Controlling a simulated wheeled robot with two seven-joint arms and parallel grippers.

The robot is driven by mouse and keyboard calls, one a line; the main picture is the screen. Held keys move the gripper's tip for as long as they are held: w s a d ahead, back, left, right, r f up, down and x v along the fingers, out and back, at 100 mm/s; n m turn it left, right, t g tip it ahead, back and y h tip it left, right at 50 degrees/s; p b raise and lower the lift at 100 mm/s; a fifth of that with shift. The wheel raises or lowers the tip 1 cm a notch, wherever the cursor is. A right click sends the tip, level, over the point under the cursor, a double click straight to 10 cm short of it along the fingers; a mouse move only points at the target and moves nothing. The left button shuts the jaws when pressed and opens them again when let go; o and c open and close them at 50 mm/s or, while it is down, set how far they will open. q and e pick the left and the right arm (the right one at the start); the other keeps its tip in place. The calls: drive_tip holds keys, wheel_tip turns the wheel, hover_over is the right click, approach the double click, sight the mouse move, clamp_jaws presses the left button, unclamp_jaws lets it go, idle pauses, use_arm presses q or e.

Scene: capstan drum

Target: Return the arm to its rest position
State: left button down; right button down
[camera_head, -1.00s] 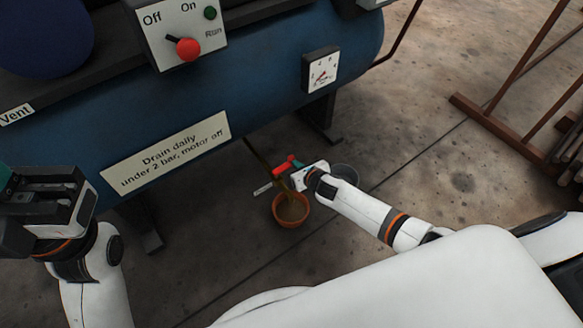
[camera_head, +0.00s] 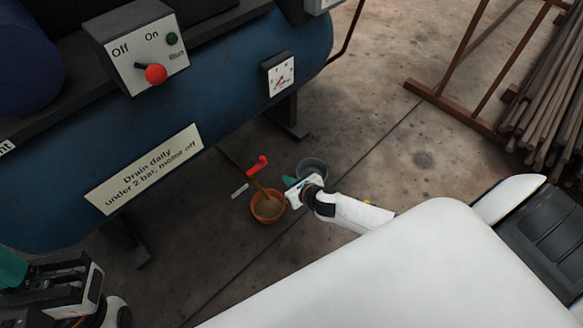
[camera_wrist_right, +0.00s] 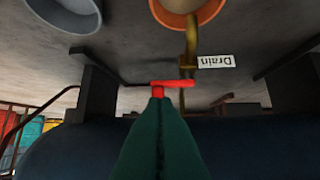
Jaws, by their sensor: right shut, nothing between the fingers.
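My right gripper (camera_head: 288,181) is shut and empty, with its teal fingertips pointing left toward the drain valve's red handle (camera_head: 258,164). In the head view a small gap separates them. In the right wrist view the closed teal fingers (camera_wrist_right: 158,105) point at the red handle (camera_wrist_right: 174,84) and overlap part of it. My right forearm reaches low over the floor. My left gripper (camera_head: 45,280) is at the lower left, partly cut off by the frame edge; its jaw opening is unclear.
An orange bowl (camera_head: 267,219) holding brownish liquid sits under the brass drain pipe (camera_wrist_right: 191,45). A grey bucket (camera_head: 312,170) stands close behind my right gripper. The blue tank (camera_head: 60,185) is at left, and a rack of rods (camera_head: 550,110) at upper right.

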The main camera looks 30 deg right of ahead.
drive_tip(key=shift+v, duration=0.85)
